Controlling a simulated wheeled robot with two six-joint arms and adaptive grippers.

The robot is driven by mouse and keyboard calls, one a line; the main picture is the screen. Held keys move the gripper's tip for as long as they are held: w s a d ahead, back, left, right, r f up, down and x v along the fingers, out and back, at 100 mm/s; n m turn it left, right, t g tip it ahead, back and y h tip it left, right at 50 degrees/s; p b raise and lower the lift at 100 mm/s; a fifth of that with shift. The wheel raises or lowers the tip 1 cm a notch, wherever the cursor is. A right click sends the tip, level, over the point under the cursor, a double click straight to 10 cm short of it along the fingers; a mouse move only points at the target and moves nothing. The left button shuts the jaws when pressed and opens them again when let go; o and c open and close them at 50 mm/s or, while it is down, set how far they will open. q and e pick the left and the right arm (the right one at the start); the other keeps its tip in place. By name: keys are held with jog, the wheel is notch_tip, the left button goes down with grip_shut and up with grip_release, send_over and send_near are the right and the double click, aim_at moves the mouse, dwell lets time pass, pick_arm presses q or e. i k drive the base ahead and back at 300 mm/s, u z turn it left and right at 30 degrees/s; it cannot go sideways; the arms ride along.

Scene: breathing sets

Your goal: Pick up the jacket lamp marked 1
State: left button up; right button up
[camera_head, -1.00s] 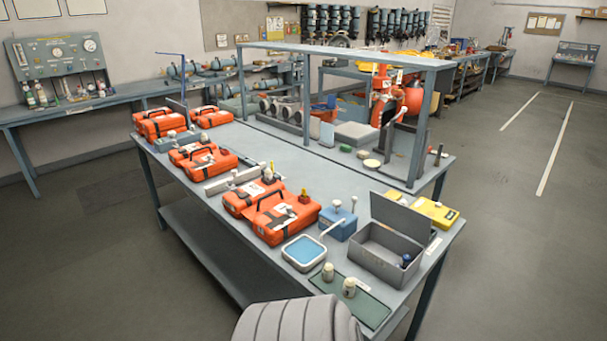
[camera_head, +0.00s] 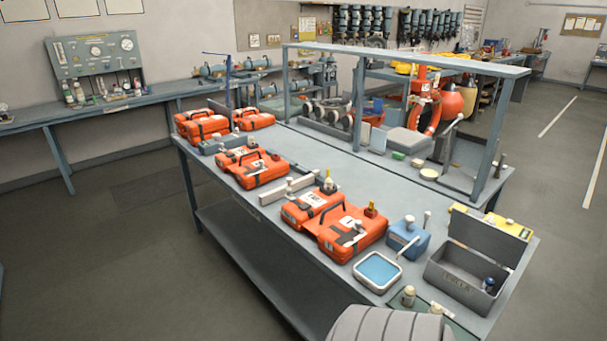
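I cannot make out which thing is the jacket lamp marked 1; marks are too small to read. Neither gripper is in view.
A blue tray (camera_head: 378,270), a blue box (camera_head: 407,240) and an open grey box (camera_head: 465,272) crowd the near end of the table. A grey frame (camera_head: 495,120) rises over the back. More orange cases (camera_head: 203,124) stand at the far left. The table's middle strip (camera_head: 350,182) is clear.

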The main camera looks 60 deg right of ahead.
aim_at(328, 183)
jog(key=i, duration=2.55)
jog(key=z, duration=4.45)
jog(key=i, duration=1)
jog(key=z, duration=0.05)
